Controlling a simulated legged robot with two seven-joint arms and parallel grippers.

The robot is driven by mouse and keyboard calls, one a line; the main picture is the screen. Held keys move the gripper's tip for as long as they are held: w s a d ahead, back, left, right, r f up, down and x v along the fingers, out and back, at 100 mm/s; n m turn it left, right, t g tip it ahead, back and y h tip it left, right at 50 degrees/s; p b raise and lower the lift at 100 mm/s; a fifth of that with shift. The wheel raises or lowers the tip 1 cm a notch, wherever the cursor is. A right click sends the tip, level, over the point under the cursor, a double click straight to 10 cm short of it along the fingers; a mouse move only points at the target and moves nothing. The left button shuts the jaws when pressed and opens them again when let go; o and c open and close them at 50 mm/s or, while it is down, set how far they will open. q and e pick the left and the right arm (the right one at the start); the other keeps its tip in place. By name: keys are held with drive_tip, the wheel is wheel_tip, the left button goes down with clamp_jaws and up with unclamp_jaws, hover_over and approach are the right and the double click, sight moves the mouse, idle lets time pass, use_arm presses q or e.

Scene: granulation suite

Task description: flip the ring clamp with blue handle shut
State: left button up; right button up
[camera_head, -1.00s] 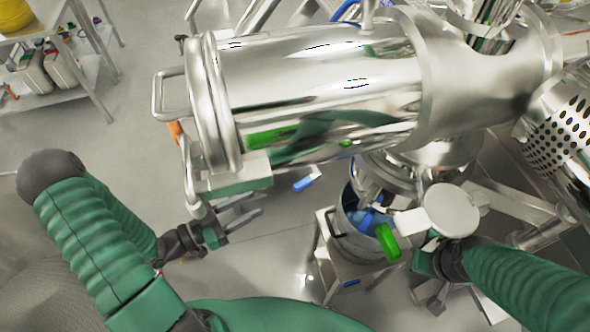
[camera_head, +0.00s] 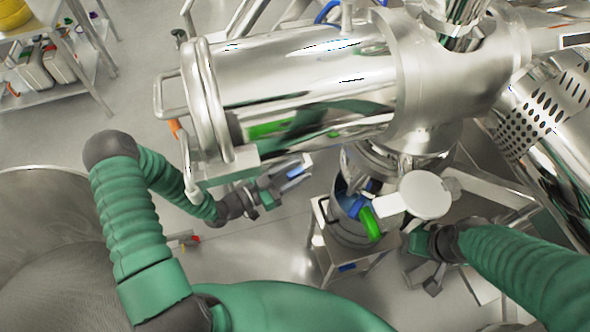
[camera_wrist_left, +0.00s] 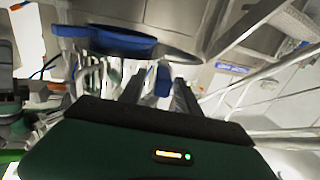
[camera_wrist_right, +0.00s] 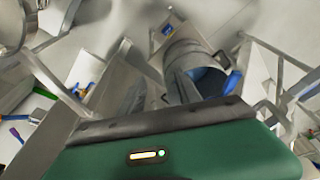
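The blue handle (camera_head: 294,172) hangs below the long horizontal steel vessel (camera_head: 310,85). The ring of its clamp is not clear to see in the head view. My left gripper (camera_head: 295,174) is open under the vessel, with its fingers at either side of the blue handle. In the left wrist view the blue handle (camera_wrist_left: 163,80) shows between the two dark fingers, and I cannot tell whether they touch it. My right gripper (camera_head: 432,275) is at the lower right, away from the blue handle. In the right wrist view its fingers (camera_wrist_right: 160,95) are apart and empty.
A steel bucket (camera_head: 350,228) stands on a small stand near the middle, with a green handle (camera_head: 370,223) and a round steel disc (camera_head: 426,195) above it. A perforated drum (camera_head: 540,105) is at right. A shelf with bottles (camera_head: 50,60) is at upper left.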

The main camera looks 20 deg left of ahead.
use_arm(q)
drive_tip(key=shift+w+d, duration=0.1)
drive_tip(key=shift+d, duration=0.15)
drive_tip(key=c, duration=0.5)
drive_tip(key=shift+c, duration=1.2)
drive_tip(key=shift+a, duration=0.3)
clamp_jaws()
drive_tip(key=shift+d, duration=0.1)
